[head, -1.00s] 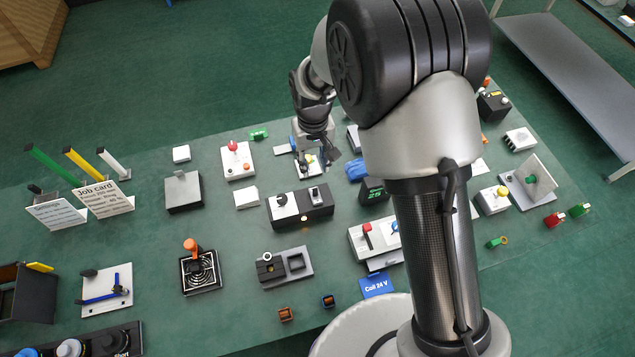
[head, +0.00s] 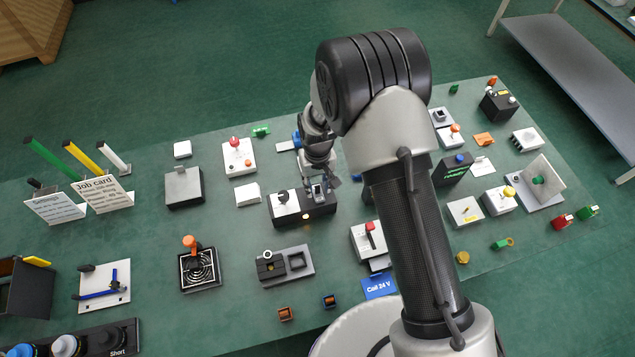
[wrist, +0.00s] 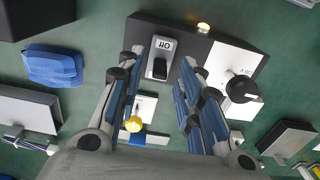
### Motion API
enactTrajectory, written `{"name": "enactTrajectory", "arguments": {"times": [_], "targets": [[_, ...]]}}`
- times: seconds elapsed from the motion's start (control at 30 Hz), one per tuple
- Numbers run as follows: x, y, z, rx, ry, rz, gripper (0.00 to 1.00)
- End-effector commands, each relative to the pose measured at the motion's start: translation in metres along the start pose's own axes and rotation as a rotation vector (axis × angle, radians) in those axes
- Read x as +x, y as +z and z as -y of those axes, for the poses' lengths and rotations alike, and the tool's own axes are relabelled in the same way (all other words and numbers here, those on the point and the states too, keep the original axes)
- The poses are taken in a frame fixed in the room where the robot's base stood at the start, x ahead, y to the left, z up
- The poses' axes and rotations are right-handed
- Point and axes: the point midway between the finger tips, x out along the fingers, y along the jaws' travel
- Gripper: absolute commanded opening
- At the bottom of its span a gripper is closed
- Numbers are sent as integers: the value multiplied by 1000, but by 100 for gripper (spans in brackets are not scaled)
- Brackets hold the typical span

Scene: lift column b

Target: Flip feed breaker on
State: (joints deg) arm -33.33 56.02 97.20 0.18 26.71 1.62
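A long dark box (head: 318,215) stands mid-table. It carries a black rocker switch under a white label reading "Off", upside down in the wrist view (wrist: 159,68); I take this as the feed breaker. Beside it on the same box is a white plate with a round black knob (wrist: 241,89). A small amber lamp (wrist: 203,28) on the box edge looks lit. My gripper (head: 324,184) is over the switch end of the box. In the wrist view its fingers are spread apart, one each side of the switch, holding nothing. Whether they touch the box cannot be told.
A white plate with a yellow knob (wrist: 134,123) shows between the fingers, and a blue object (wrist: 52,66) lies to the left. My arm hides part of the table.

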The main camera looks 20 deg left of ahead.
Motion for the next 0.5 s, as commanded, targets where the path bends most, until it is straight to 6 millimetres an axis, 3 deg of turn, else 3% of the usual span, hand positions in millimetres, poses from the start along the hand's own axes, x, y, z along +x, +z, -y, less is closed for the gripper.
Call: {"name": "enactTrajectory", "arguments": {"times": [0.07,0.5], "targets": [[0,0,0,0,0,0,33],[0,0,0,0,0,0,3]]}}
